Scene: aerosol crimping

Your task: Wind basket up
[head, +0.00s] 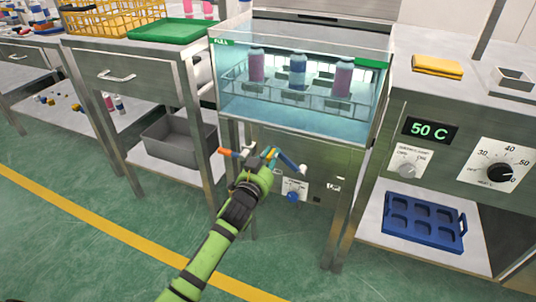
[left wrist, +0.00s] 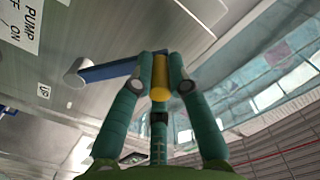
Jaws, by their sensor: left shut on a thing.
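A glass-walled tank (head: 292,124) holds a basket (head: 237,93) with three capped bottles, two pink and one blue-purple (head: 298,70). I cannot tell exactly how the basket sits against the water. Below the tank a blue crank arm (head: 288,161) runs from a pale hub (head: 302,169) to a yellow handle. My left gripper (head: 268,156) is shut on this yellow handle (left wrist: 160,78), with one finger on each side in the left wrist view. The blue crank arm (left wrist: 110,71) and hub (left wrist: 75,73) show there too. A small "UP" label (left wrist: 44,90) is beside them. My right gripper is not in view.
An orange-ended lever (head: 226,151) sticks out left of the crank, and a blue pump knob (head: 293,196) sits below it. A control panel reading 50 C (head: 430,129) stands right, above a blue tray (head: 424,222). A grey bin (head: 178,144) is on the left shelf.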

